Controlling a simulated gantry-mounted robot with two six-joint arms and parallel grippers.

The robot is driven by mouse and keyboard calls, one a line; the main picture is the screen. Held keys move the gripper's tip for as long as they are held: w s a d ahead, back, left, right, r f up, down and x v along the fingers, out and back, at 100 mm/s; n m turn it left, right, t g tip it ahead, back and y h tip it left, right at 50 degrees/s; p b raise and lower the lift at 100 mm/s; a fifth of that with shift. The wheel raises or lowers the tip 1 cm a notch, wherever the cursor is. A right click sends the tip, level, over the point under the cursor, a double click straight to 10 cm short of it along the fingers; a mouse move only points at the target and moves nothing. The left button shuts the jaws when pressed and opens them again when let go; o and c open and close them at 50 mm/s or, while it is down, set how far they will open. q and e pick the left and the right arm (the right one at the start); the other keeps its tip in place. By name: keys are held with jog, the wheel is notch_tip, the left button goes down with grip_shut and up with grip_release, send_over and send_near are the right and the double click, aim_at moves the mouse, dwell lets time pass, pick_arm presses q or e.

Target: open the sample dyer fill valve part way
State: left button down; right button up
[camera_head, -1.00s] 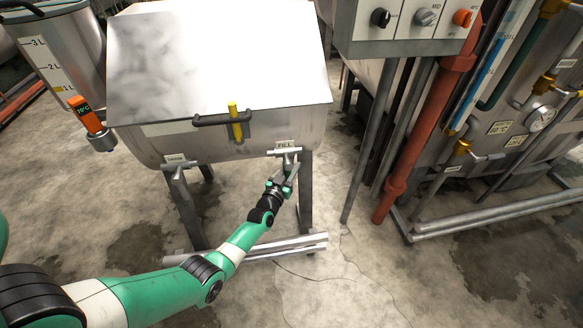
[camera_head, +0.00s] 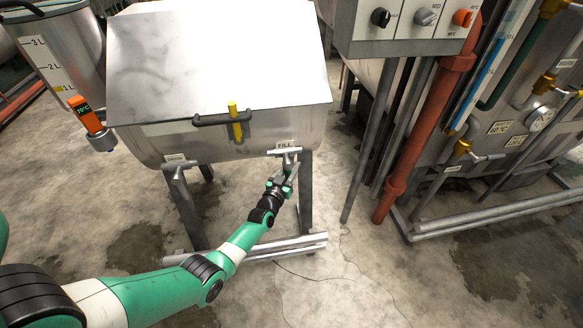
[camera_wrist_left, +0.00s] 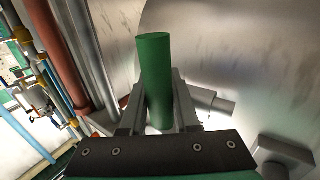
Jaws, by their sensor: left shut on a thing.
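The sample dyer (camera_head: 230,135) is the steel drum with a sloped lid on legs. Its fill valve (camera_head: 286,154) sits under the FILL label at the lower right of its front, with a short metal pipe across it. My left gripper (camera_head: 289,173) is just below this valve. In the left wrist view the fingers (camera_wrist_left: 159,100) are shut on a green cylindrical handle (camera_wrist_left: 155,65), which stands up between them. In the head view the fingers partly hide the handle. The valve's exact opening cannot be told. My right gripper is not in view.
A second labelled valve (camera_head: 177,168) is at the drum's lower left. A control box (camera_head: 410,25), a red pipe (camera_head: 425,125) and brass-valve pipework stand to the right. The floor in front is open.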

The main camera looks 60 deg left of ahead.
pick_arm(q)
jog(key=shift+w+f+n, duration=0.1)
jog(key=shift+n, duration=0.2)
jog(key=shift+w+d+r+n+t+y, duration=0.1)
jog(key=shift+w+r+n+t+y, duration=0.15)
jog(key=shift+n, duration=0.2)
jog(key=shift+w+r+n+t+y, duration=0.1)
jog(key=shift+n+t+y, duration=0.05)
jog(key=shift+n+y, duration=0.25)
jog(key=shift+s+f, duration=0.1)
jog(key=c, duration=0.7)
grip_release()
jog(key=shift+o, duration=0.2)
jog(key=p+v, duration=0.5)
jog(key=v, duration=0.6)
jog(key=shift+s+d+p, duration=0.2)
jog(key=shift+s+p, duration=0.05)
jog(key=shift+p, duration=0.05)
jog(key=shift+c, duration=0.2)
